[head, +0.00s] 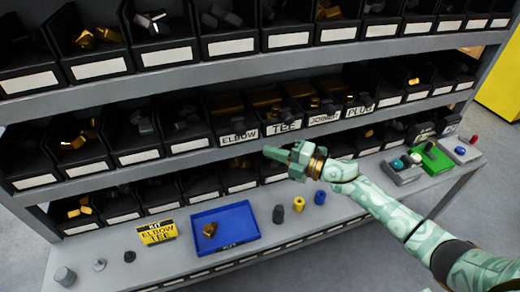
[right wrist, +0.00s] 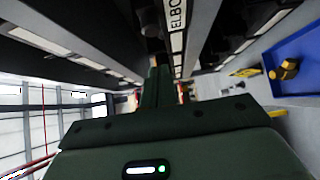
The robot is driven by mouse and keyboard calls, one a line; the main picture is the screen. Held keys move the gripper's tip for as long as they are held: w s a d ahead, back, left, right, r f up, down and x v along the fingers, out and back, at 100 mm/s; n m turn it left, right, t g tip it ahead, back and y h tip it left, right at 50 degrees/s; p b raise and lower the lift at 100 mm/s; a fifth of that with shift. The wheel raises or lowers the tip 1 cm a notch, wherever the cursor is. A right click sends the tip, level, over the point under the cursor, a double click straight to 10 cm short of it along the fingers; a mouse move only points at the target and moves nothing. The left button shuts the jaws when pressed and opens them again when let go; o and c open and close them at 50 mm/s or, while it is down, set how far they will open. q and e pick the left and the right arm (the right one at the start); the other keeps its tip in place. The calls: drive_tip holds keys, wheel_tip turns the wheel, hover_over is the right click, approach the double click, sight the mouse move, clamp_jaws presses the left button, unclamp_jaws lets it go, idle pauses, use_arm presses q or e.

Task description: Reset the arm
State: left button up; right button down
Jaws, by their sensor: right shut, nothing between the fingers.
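My right arm reaches in from the lower right in the head view. Its green right gripper (head: 273,153) points left, in front of the middle shelf row near the bins labelled ELBOW and TEE. In the right wrist view the gripper's fingers (right wrist: 157,88) are together, with nothing seen between them. A bin label reading ELBO (right wrist: 178,15) shows just beyond them. My left gripper is not in the head view.
A blue tray (head: 250,236) holds a brass fitting (head: 210,230), beside a yellow ELBOW TEE kit card (head: 157,232). Grey, yellow and blue cylinders stand right of it. A green tray (head: 432,160) with balls is farther right. Bins of parts fill the shelves behind.

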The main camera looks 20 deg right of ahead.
drive_tip(key=s+d+f+m+g+h, duration=0.2)
drive_tip(key=s+d+m+h, duration=0.1)
drive_tip(key=s+m+h, duration=0.5)
drive_tip(key=s+d+f+m+g+h+b, duration=0.1)
drive_tip(key=s+d+f+m+g+h, duration=0.25)
drive_tip(key=s, duration=0.65)
drive_tip(key=s+d+f+m+h, duration=0.25)
drive_tip(key=s+m+h, duration=0.35)
drive_tip(key=s+m, duration=0.35)
drive_tip(key=s+a+f+g+y+b, duration=0.15)
drive_tip(key=f+b, duration=0.25)
drive_tip(key=f, duration=1.2)
drive_tip(key=s+a+f+g+y+b, duration=0.15)
drive_tip(key=f+b, duration=0.25)
drive_tip(key=f, duration=1.2)
use_arm(q)
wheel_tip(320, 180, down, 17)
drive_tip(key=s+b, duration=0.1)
drive_tip(key=b, duration=0.6)
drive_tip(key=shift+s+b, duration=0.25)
drive_tip(key=shift+b, duration=0.05)
use_arm(e)
drive_tip(key=s+f+m+g+y, duration=0.1)
drive_tip(key=s+f+m+g, duration=0.1)
drive_tip(key=s+f, duration=1.9)
wheel_tip(320, 180, down, 3)
drive_tip(key=shift+a+m+g, duration=0.2)
drive_tip(key=shift+m+g, duration=0.15)
drive_tip(key=shift+m, duration=0.05)
